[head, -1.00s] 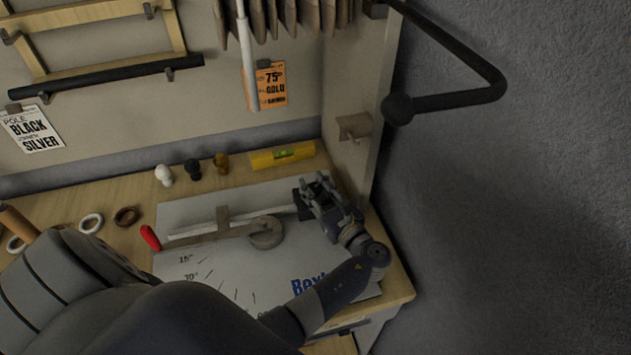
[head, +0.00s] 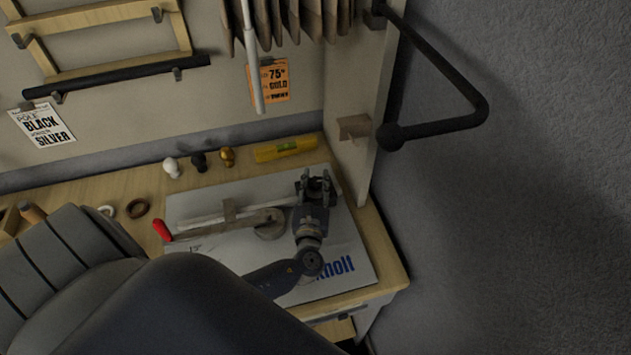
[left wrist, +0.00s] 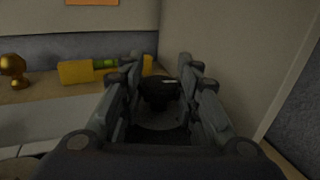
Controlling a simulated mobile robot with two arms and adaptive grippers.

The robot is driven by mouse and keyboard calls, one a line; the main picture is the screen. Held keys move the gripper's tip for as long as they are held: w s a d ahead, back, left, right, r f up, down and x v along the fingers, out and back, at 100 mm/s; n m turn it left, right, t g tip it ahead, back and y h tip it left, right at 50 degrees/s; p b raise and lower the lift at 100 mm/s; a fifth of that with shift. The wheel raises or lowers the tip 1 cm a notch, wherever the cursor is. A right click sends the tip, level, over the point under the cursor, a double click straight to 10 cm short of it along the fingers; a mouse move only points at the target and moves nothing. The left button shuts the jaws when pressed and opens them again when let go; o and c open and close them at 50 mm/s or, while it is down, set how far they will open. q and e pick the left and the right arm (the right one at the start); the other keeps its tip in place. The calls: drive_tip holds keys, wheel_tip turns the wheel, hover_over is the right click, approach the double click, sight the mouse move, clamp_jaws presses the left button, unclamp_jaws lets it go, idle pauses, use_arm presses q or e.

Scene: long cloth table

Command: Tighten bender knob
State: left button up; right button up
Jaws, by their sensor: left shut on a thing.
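The bender is a pale board (head: 345,240) with angle marks, a metal bar (head: 205,219), a round disc (head: 269,224) and a lever with a red grip (head: 162,230). My left gripper (head: 316,182) is over the board's right side, by the bar's right end. In the left wrist view a black knob (left wrist: 160,90) with a pale mark on top sits between the fingers of my left gripper (left wrist: 163,88), which is shut on it. In the head view the gripper hides the knob. My right gripper is not in view.
Behind the board lie a yellow level (head: 286,149) and white, black and brass finials (head: 227,156). A brown ring (head: 138,208) lies to the left. A side panel (head: 352,100) stands close right of the gripper. A black rod (head: 440,122) juts out above.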

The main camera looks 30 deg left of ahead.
use_arm(q)
drive_tip(key=shift+w+a+r, duration=0.15)
drive_tip(key=shift+a+r, duration=0.05)
drive_tip(key=shift+r, duration=0.05)
drive_tip(key=o, duration=1.1)
drive_tip(key=shift+w+f, duration=0.15)
drive_tip(key=shift+f, duration=0.1)
drive_tip(key=v, duration=1.2)
